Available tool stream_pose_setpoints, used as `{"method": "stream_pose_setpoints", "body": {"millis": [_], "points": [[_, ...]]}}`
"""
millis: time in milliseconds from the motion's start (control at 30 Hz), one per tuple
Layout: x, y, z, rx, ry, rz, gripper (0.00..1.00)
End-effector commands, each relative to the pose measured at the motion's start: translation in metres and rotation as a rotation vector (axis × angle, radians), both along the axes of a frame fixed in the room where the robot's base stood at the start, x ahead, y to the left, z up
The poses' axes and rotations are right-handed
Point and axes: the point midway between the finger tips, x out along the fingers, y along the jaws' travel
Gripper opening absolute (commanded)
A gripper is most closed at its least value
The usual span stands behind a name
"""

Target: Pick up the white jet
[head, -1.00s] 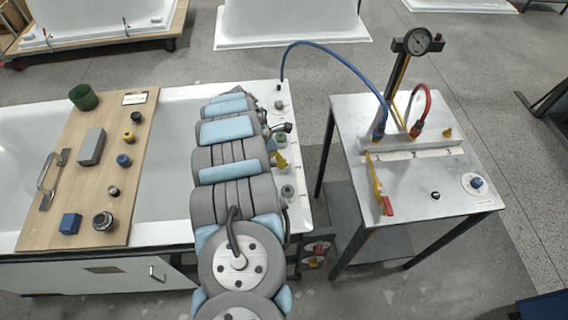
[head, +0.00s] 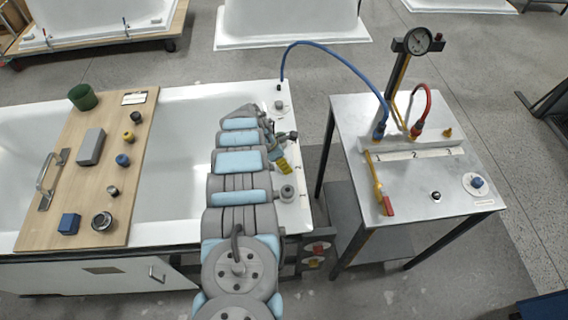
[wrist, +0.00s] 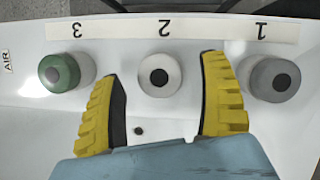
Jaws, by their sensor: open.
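The white jet (wrist: 159,76) has a dark centre and stands on the tub rim by the number 2 in the wrist view. It lies between the yellow fingertips of my gripper (wrist: 162,72), with a gap visible on both sides. My gripper is open and empty. A green jet (wrist: 60,72) stands to the left by number 3, and a grey jet (wrist: 273,80) to the right by number 1. In the head view, my gripper (head: 281,165) is over the tub's right rim and hides the white jet; the grey jet (head: 287,193) shows nearer the camera.
A wooden board (head: 75,165) across the tub holds a green cup (head: 83,97), a grey block (head: 90,147), a blue cube (head: 69,224) and several small knobs. A metal table (head: 410,180) with a gauge and hoses stands to the right, across a floor gap.

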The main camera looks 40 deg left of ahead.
Motion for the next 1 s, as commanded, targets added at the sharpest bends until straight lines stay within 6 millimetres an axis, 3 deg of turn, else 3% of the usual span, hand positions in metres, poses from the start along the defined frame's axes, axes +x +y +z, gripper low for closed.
{"method": "stream_pose_setpoints", "body": {"millis": [533, 767, 1000], "points": [[0.0043, -0.0014, -0.0091, 0.001, -0.003, 0.002, 0.76], [0.0043, -0.0015, -0.0092, 0.000, -0.002, 0.002, 0.10], [0.0043, -0.0018, -0.0094, 0.001, -0.003, 0.001, 0.07]]}}
